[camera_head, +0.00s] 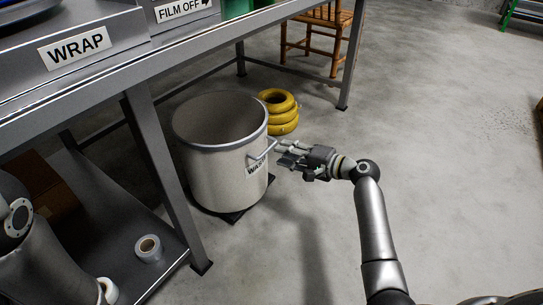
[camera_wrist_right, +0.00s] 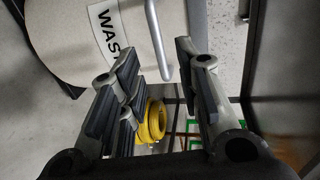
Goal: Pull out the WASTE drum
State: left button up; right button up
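The WASTE drum (camera_head: 215,165) is a large, pale, open-topped cylinder with a grey rim, standing upright partly under the bench edge. Its label and a light bar handle (camera_head: 264,149) are on the side facing my right arm. My right gripper (camera_head: 284,152) is at the handle's height, just right of it. In the right wrist view the drum (camera_wrist_right: 75,30) fills the upper left, and the handle (camera_wrist_right: 159,42) shows in the gap between the spread fingers (camera_wrist_right: 160,85). The fingers are open and do not close on it. My left gripper is out of view.
A metal bench (camera_head: 100,79) with a WRAP label stands at left; its leg (camera_head: 165,175) is close beside the drum. A dark plate (camera_head: 233,215) shows under the drum. Yellow rings (camera_head: 281,112) and a wooden chair (camera_head: 318,38) stand behind. Floor at right (camera_head: 450,170) is clear.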

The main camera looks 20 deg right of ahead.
jog(key=b+x, duration=0.2)
jog(key=x, duration=0.3)
jog(key=shift+w+a, duration=0.15)
jog(key=shift+w, duration=0.05)
grip_shut()
